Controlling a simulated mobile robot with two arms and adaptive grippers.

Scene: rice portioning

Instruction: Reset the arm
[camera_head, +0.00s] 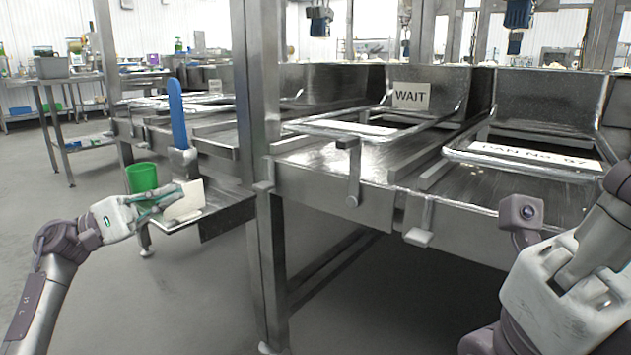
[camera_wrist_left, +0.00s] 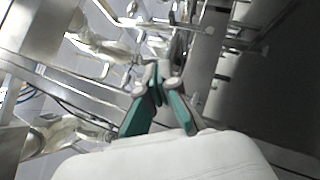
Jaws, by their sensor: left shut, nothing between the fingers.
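My left gripper (camera_head: 180,195) is at the lower left in the head view, beside the small metal side shelf (camera_head: 225,205). In the left wrist view its teal-and-grey fingers (camera_wrist_left: 158,72) meet at the tips, with nothing held between them. A green cup (camera_head: 141,178) stands just behind the gripper, and a pale flat piece (camera_head: 187,201) shows right by its fingertips; I cannot tell whether they touch. A blue-handled tool (camera_head: 177,115) stands upright behind them. My right arm (camera_head: 570,290) shows at the lower right; its fingers are not visible.
A long steel bench (camera_head: 335,175) fills the middle and right, with a WAIT sign (camera_head: 411,96) and a labelled framed opening (camera_head: 530,157). A vertical steel post (camera_head: 262,200) stands right of the side shelf. The floor (camera_head: 190,290) in front is clear.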

